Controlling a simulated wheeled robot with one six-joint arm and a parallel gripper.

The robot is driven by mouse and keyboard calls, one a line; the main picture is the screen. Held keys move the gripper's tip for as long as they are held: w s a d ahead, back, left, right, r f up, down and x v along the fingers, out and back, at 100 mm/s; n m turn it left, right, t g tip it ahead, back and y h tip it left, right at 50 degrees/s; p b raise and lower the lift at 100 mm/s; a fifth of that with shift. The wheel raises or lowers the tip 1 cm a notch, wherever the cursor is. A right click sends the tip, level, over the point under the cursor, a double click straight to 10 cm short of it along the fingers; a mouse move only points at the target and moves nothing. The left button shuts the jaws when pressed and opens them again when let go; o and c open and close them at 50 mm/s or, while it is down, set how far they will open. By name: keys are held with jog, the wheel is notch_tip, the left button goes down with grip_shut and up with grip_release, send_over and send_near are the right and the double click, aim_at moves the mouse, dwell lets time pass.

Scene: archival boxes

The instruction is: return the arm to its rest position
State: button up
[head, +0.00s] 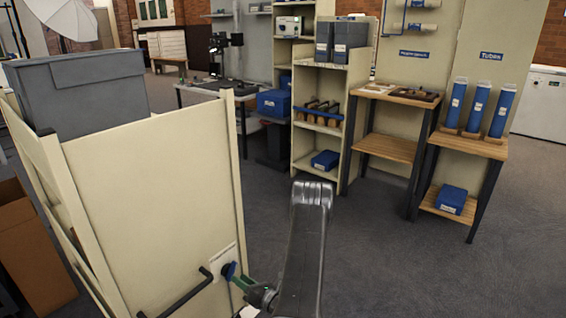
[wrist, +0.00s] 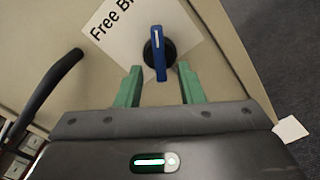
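My gripper (head: 245,284) is low in the middle of the head view, close to the end panel of a cream shelving unit (head: 150,200). In the wrist view my gripper (wrist: 158,85) shows two green fingers apart, with a gap between them. A blue-handled black knob (wrist: 160,52) on the panel lies just beyond and between the fingertips. The fingers do not appear closed on it. The knob (head: 229,269) also shows in the head view, beside the fingers. My grey arm link (head: 305,240) rises from the bottom of the head view.
A black bar handle (wrist: 45,92) sticks out from the panel left of the knob. A white label (wrist: 125,35) is behind the knob. A grey box (head: 85,88) stands on the unit. Shelves (head: 320,120) and a tubes table (head: 470,140) stand further back. Open floor lies right of my arm.

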aim_at(233, 274)
jog(key=shift+x, duration=1.6)
jog(key=shift+s+d, duration=0.1)
jog(key=shift+d, duration=0.05)
jog(key=p+v, duration=0.2)
jog(key=v, duration=1.1)
jog(key=shift+n, duration=0.8)
jog(key=b+x, duration=0.2)
jog(key=x, duration=1.1)
jog(key=shift+r+n, duration=0.1)
jog(key=shift+n, duration=1.1)
jog(key=n+p, duration=0.1)
jog(key=n, duration=0.4)
jog(key=shift+p, duration=0.4)
